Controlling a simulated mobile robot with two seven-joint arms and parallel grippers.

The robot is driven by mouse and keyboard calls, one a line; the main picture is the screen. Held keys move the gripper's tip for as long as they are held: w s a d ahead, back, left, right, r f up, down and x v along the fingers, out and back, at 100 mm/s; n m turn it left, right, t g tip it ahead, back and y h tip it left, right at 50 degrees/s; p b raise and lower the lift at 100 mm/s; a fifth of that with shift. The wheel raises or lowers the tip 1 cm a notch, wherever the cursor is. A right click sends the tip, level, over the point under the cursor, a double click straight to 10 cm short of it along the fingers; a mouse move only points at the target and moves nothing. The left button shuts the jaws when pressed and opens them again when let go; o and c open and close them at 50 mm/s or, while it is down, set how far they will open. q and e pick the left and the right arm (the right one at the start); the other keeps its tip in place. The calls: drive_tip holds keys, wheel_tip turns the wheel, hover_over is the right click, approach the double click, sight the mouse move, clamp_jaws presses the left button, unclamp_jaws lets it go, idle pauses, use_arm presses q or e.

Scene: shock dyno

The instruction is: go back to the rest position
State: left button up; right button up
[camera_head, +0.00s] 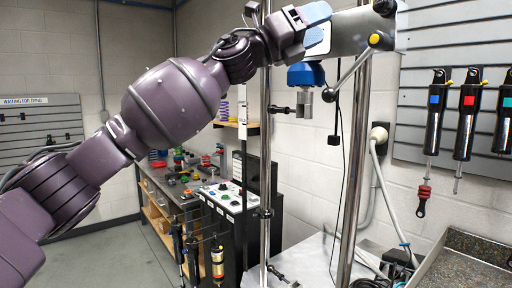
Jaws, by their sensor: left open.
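My left arm reaches in from the left, raised across the picture. My left gripper (317,26) is at the top centre, its blue-padded fingers apart. In the picture it overlaps the left end of the grey crosshead (352,32) of the shock dyno; I cannot tell whether they touch. I see nothing held between the fingers. A blue load cell (306,75) with a metal clevis (304,104) hangs below the crosshead, just under the gripper. My right gripper is out of view.
Two steel columns (355,170) carry the crosshead. A control box (232,197) stands behind to the left, by a bench (160,190) with small parts. Several shocks (436,110) hang on the right wall panel. A dark-topped counter (465,262) is at lower right. Floor at lower left is clear.

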use_arm(q)
drive_tip(key=w+a+f+n+t+y, duration=0.2)
drive_tip(key=a+f+n+t, duration=0.25)
drive_tip(key=f+n, duration=0.4)
drive_tip(key=w+a+f+n+t+y, duration=0.2)
drive_tip(key=a+f+n+t, duration=0.2)
drive_tip(key=f+n+t, duration=0.4)
drive_tip(key=w+a+f+n+t+y, duration=0.2)
drive_tip(key=a+f+n+t, duration=0.15)
drive_tip(key=f+n, duration=0.45)
drive_tip(key=s+a+f+n+y, duration=0.1)
drive_tip(key=a+f+n+y, duration=0.35)
drive_tip(key=f+n, duration=0.4)
drive_tip(key=s+a+f+n+y, duration=0.2)
drive_tip(key=a+f+n+y, duration=0.3)
drive_tip(key=f, duration=0.7)
drive_tip(key=s+a+f+n+g+y, duration=0.2)
drive_tip(key=s+a+f, duration=0.3)
drive_tip(key=s+f, duration=0.5)
drive_tip(key=s+a+f+n+g+y, duration=0.3)
drive_tip(key=s+a+f, duration=0.3)
drive_tip(key=s+f, duration=0.5)
drive_tip(key=s+a+f+n+g+y, duration=0.2)
drive_tip(key=s+a+f, duration=0.4)
drive_tip(key=s+f, duration=0.5)
wheel_tip(320, 180, down, 4)
drive_tip(key=shift+f+n, duration=0.1)
drive_tip(key=shift+n, duration=0.6)
